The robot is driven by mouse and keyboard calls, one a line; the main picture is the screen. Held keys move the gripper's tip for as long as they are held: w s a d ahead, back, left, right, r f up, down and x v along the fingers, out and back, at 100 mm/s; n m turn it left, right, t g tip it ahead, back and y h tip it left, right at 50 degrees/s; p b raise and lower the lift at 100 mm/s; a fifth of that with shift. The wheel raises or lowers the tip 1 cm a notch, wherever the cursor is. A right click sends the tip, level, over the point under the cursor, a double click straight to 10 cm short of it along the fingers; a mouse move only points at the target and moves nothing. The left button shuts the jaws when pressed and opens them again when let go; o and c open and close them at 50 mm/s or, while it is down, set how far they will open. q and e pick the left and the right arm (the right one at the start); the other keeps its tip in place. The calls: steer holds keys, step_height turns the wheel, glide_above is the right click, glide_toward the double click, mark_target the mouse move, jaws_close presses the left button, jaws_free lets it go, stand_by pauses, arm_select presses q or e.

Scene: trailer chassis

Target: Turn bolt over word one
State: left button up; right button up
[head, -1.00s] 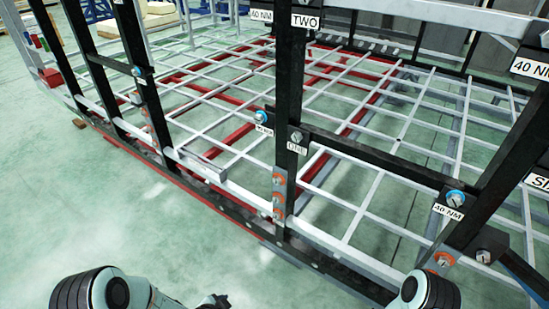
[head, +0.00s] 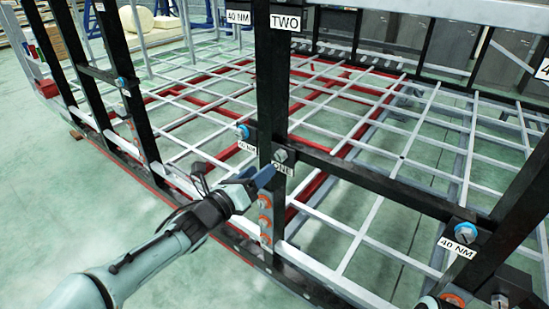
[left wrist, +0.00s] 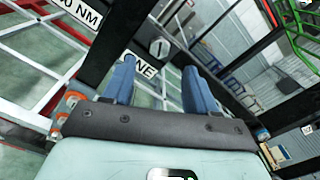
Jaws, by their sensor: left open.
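The grey bolt (head: 281,155) sits on the black upright post, just above the white label reading ONE (head: 283,168). In the left wrist view the bolt (left wrist: 158,47) shows beyond the fingertips, roughly midway between them, and the label (left wrist: 146,70) is partly covered by a finger. My left gripper (head: 254,175) is in front of the post, a little below and left of the bolt, with blue fingers. In the left wrist view its fingers (left wrist: 160,82) are apart with nothing between them.
A blue bolt (head: 243,131) with a 40 NM label is left of the post. Orange-ringed bolts (head: 265,222) run down the post below the label. A black crossbar (head: 370,173) extends right. Open floor (head: 75,215) lies at left.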

mark_target(279, 156)
arm_select(q)
steer(key=p+x, duration=0.1)
steer(key=x, duration=0.6)
steer(key=shift+w+d+p, duration=0.1)
steer(key=shift+w+p, duration=0.05)
steer(key=shift+p, duration=0.2)
steer(key=c, duration=1.1)
